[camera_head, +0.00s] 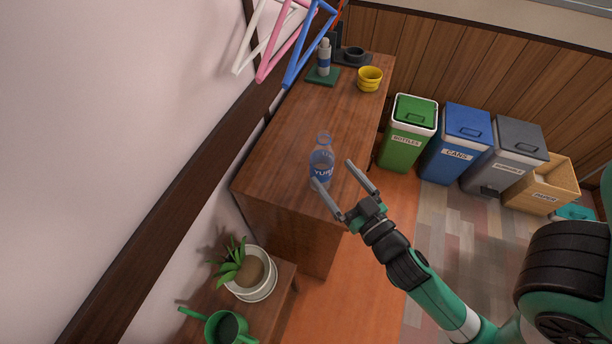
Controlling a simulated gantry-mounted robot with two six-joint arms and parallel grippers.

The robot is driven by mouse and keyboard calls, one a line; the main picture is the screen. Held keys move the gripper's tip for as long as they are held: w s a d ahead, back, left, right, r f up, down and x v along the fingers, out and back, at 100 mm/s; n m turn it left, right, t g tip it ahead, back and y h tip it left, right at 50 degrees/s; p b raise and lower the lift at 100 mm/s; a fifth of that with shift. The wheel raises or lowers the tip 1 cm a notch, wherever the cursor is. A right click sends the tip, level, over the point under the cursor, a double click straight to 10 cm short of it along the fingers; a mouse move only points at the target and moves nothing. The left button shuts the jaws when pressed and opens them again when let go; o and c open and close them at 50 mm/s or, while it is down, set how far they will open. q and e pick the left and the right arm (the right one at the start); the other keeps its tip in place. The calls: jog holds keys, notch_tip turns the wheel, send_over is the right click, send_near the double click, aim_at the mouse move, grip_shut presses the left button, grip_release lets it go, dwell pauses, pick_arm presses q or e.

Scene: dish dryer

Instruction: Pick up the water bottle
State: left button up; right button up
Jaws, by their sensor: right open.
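The water bottle (321,161) is clear with a blue label and stands upright on the wooden counter (308,120), near its front end. My right gripper (331,173) comes in from the lower right and is open. One finger lies to the right of the bottle and the other overlaps the bottle's lower part in the picture. I cannot tell whether a finger touches it. My left gripper is not in view.
Hangers (262,60) hang above. Green (411,115), blue (464,130) and grey bins stand right. A potted plant (249,272) and green watering can (226,328) are lower left.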

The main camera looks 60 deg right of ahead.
aim_at(329, 168)
jog(key=f, duration=0.1)
jog(key=s+f, duration=0.1)
jog(key=f+b, duration=0.1)
jog(key=shift+s+d+f, duration=0.1)
jog(key=shift+s+d, duration=0.2)
jog(key=shift+w+d+r+p, duration=0.1)
jog(key=shift+w+r+p, duration=0.2)
jog(key=shift+w+p, duration=0.1)
jog(key=p+x, duration=0.1)
jog(key=x, duration=0.4)
jog(key=shift+w+d+p, duration=0.2)
jog(key=shift+w+p, duration=0.1)
jog(key=shift+p, duration=0.1)
jog(key=shift+w+d+f, duration=0.15)
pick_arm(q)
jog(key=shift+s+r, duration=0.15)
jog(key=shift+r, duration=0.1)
pick_arm(e)
jog(key=x, duration=0.5)
jog(key=shift+d+f, duration=0.1)
jog(key=c, duration=1.5)
jog(key=shift+o, duration=0.2)
pick_arm(q)
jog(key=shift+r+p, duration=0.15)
jog(key=shift+p, duration=0.15)
